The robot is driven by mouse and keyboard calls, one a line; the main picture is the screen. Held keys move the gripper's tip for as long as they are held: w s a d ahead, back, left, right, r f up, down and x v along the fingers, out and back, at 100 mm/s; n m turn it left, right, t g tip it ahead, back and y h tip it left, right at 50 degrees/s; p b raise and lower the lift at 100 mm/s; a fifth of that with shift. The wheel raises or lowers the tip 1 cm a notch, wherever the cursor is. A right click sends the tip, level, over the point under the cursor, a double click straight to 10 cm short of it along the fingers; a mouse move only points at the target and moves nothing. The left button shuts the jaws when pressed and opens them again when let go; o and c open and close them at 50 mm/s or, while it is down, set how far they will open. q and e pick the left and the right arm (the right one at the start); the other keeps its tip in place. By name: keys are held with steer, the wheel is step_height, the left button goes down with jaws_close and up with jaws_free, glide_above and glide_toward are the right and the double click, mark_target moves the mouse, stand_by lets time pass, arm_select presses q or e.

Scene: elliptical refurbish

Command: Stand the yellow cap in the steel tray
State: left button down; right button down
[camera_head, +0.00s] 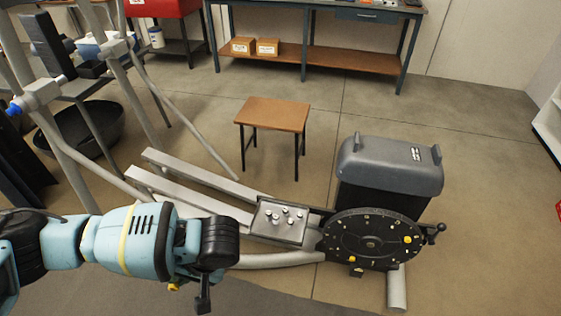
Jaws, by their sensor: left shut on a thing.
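The steel tray (282,235) lies on the machine's frame, left of the dark round disc, with several small pale and metallic pieces on it. My left gripper (190,289) is in front of and to the left of the tray, pointing down, apart from it. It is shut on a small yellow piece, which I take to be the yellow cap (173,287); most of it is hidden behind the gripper. Another yellow cap-like piece (408,240) sits on the disc's right side. My right gripper is not in view.
The dark disc (371,244) has a crank handle at its right, and a grey housing (391,166) stands behind it. Pale frame rails (190,185) run back left from the tray. A wooden stool (273,115) stands behind. Floor right of the machine is clear.

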arm_select(q)
steer(key=w+r, duration=0.3)
steer(key=r, duration=0.9)
steer(key=shift+w, duration=0.1)
